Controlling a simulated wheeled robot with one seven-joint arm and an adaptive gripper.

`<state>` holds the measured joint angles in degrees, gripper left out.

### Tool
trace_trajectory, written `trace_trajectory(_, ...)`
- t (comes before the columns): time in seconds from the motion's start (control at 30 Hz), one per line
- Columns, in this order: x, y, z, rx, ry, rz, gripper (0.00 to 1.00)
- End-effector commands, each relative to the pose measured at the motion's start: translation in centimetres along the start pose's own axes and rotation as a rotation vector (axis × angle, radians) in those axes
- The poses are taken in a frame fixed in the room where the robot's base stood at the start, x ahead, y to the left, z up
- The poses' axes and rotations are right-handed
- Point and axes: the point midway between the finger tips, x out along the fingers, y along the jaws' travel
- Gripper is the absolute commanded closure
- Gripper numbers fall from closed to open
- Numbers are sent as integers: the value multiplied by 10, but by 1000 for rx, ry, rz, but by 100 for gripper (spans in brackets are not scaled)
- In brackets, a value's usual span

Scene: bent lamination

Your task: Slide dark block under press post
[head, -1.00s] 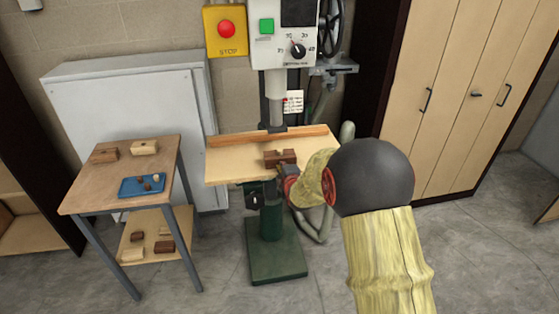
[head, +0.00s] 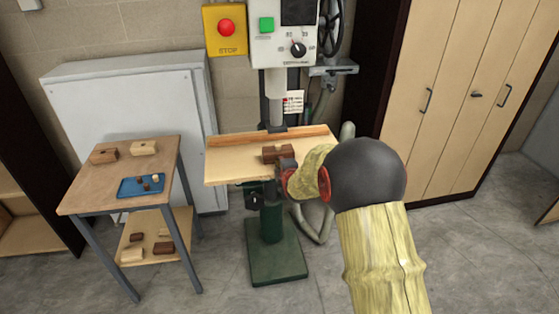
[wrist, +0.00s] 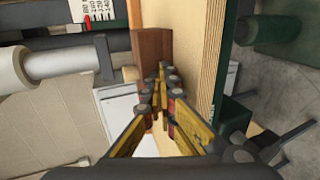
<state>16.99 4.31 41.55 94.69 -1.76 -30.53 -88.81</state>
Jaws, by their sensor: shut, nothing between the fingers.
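The dark block (head: 278,154), a brown notched piece, sits on the light wooden press table (head: 230,169), in front of the press post. The post ends in a grey foot (head: 277,128) above the back of the table, behind the block. My gripper (head: 287,165) is shut and empty at the block's near side, low over the table's front. In the wrist view, the shut fingertips (wrist: 161,76) are right at the dark block's (wrist: 153,48) near face. Whether they touch it I cannot tell. My gripper hides part of the block in the head view.
A wooden strip (head: 235,140) runs along the table's back. A small side table (head: 88,186) at left carries blocks and a blue tray (head: 129,188). Tall cabinets (head: 450,85) stand at right. The table's left part is bare.

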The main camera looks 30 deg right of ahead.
Motion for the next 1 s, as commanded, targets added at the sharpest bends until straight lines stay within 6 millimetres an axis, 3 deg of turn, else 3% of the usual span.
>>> trace_trajectory(1.0,31,11,0,0,0,1,100)
